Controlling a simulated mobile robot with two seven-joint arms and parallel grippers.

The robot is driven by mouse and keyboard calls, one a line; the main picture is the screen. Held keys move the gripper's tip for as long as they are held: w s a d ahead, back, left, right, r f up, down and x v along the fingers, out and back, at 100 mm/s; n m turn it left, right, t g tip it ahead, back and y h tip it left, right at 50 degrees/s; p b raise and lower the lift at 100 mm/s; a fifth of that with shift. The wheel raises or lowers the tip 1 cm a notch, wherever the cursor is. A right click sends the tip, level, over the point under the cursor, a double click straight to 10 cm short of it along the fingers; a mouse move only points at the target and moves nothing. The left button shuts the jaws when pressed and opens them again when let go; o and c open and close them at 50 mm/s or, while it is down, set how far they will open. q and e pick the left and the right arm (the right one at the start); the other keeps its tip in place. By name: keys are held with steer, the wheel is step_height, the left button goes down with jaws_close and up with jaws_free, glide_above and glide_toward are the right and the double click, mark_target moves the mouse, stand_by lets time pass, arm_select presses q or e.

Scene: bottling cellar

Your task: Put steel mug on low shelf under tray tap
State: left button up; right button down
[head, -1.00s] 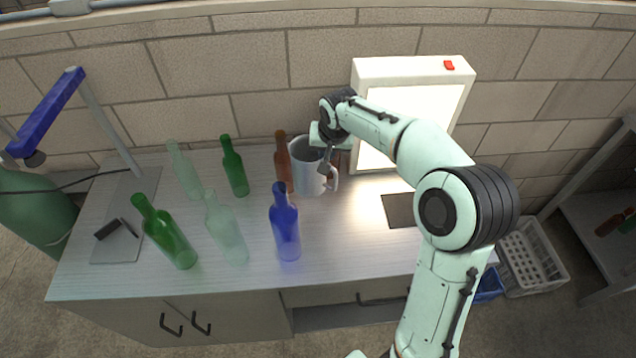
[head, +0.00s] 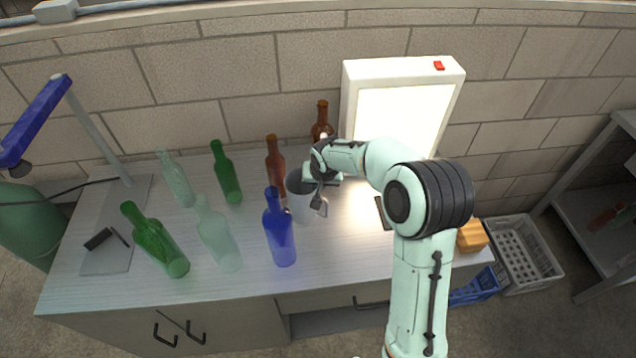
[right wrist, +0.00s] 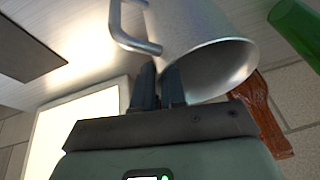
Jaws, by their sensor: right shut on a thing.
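The steel mug (head: 297,207) is grey with a loop handle, among the bottles at the middle of the counter. My right gripper (head: 317,196) is shut on the mug's wall at the rim. In the right wrist view the mug (right wrist: 200,40) has its mouth towards the camera, and the fingers (right wrist: 160,88) grip its edge. I cannot tell whether its base touches the counter. A blue arm (head: 36,118) on a post, perhaps the tap, stands over a grey plate (head: 108,255) at the left. An open low shelf space (head: 335,318) shows under the counter. My left gripper is out of view.
A blue bottle (head: 279,235) stands close in front of the mug, a brown bottle (head: 276,160) behind it. Several green and clear bottles stand left. A bright light box (head: 402,110) is at the back. A grey crate (head: 522,255) is on the floor at right.

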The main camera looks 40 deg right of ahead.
steer(key=shift+f, duration=0.2)
steer(key=c, duration=1.2)
jaws_free()
